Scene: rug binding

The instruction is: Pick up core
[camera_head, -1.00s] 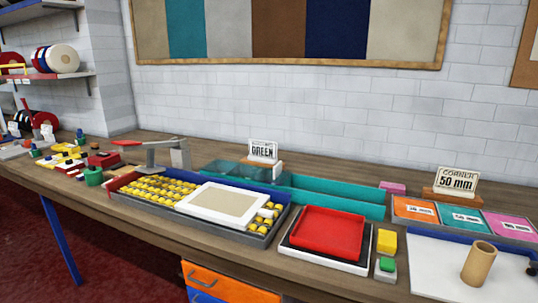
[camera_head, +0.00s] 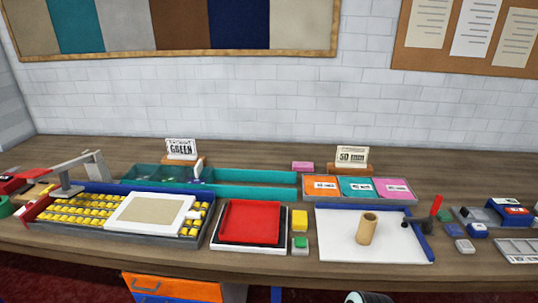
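A tan cardboard tube, the core (camera_head: 367,229), stands upright on a white board (camera_head: 334,246) at the right of centre on the bench. Its open top faces up and it stands clear of the things around it. Neither of my grippers shows clearly in the view; only a small rounded dark and pale part is cut off at the bottom edge, and I cannot tell what it is.
Left of the board are a red tray (camera_head: 249,222), a yellow block (camera_head: 299,220) and a green-topped block (camera_head: 300,243). A blue rail (camera_head: 421,243) with a red-handled tool (camera_head: 436,206) borders the board's right. Teal trays (camera_head: 250,192) and coloured bins (camera_head: 359,184) lie behind.

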